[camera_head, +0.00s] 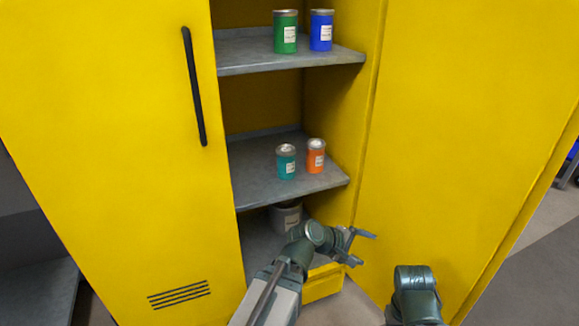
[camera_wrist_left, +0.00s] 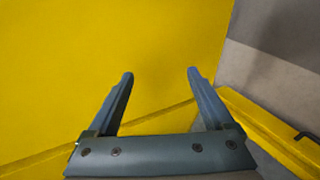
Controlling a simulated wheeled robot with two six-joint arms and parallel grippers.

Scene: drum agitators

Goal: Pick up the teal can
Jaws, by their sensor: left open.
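The teal can (camera_head: 287,162) stands upright on the middle shelf (camera_head: 262,183) of a yellow cabinet, with a white label and grey lid. It is left of an orange can (camera_head: 316,156), with a small gap between them. My left gripper (camera_head: 368,249) is open and empty, below and to the right of the teal can, in front of the cabinet's lower part. In the left wrist view its two fingers (camera_wrist_left: 160,78) are spread with nothing between them, facing a yellow panel. The teal can is not in that view. My right gripper's fingers do not show.
A green can (camera_head: 285,32) and a blue can (camera_head: 321,30) stand on the upper shelf (camera_head: 300,60). A grey container (camera_head: 285,217) sits low inside. The left door (camera_head: 120,150) has a black handle (camera_head: 194,88). A yellow panel (camera_head: 465,150) stands at the right.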

